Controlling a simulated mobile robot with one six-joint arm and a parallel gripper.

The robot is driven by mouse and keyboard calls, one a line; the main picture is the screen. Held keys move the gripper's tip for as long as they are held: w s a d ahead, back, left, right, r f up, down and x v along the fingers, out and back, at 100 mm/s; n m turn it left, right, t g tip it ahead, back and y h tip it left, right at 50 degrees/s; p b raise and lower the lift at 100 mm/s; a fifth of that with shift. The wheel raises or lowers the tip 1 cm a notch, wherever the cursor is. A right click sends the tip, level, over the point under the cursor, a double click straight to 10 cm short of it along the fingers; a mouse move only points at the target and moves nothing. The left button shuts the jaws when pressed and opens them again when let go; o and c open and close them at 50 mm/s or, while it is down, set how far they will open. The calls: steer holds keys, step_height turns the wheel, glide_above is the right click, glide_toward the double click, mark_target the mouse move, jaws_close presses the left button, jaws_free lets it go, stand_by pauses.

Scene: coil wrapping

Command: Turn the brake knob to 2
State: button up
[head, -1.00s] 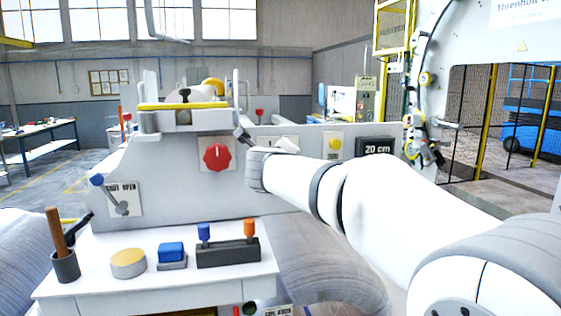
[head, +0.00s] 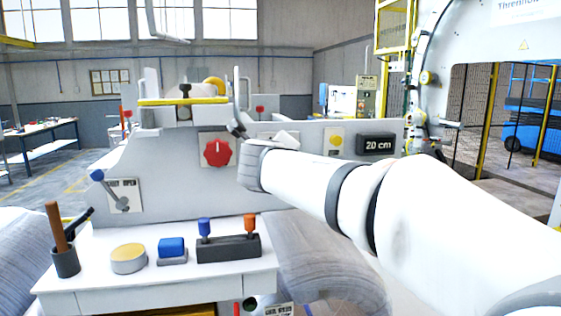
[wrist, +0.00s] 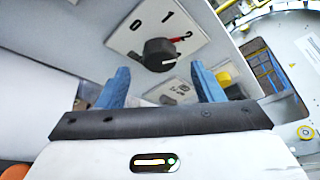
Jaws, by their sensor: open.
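A black knob (wrist: 159,55) with a white line on its face sits on a white plate (wrist: 128,40) marked 0, 1 and 2, in the upper middle of the wrist view. A small red mark shows beside the knob, near the 2. The white line points to the right, below the 2; I cannot tell its exact setting. My gripper (wrist: 161,86) is open, its two blue fingers apart on either side below the knob, with nothing between them. In the head view my arm's white wrist hides most of this plate.
A red knob (head: 217,152) is on the panel left of my wrist. A lever (head: 110,188), a yellow button (head: 336,140) and a 20 cm display (head: 377,145) are also on the panel. A white table (head: 110,283) with several small items stands in front.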

steer(key=shift+v, duration=1.5)
steer(key=s+d+f+n+g+b, duration=0.2)
steer(key=s+d+f+n+g, duration=0.2)
steer(key=f, duration=0.8)
steer(key=s+d+f+n+g+b, duration=0.2)
steer(key=s+d+f+n+g, duration=0.2)
steer(key=s+d+f+n, duration=0.5)
steer(key=s+d+f+n+g+b, duration=0.3)
steer(key=s+d+f+n, duration=0.3)
steer(key=s+f+n, duration=0.7)
step_height(320, 180, down, 2)
steer(key=shift+s+d+f+g+y, duration=0.2)
steer(key=shift+s+d+g+y, duration=0.3)
steer(key=shift+s, duration=0.55)
steer(key=shift+a, duration=0.15)
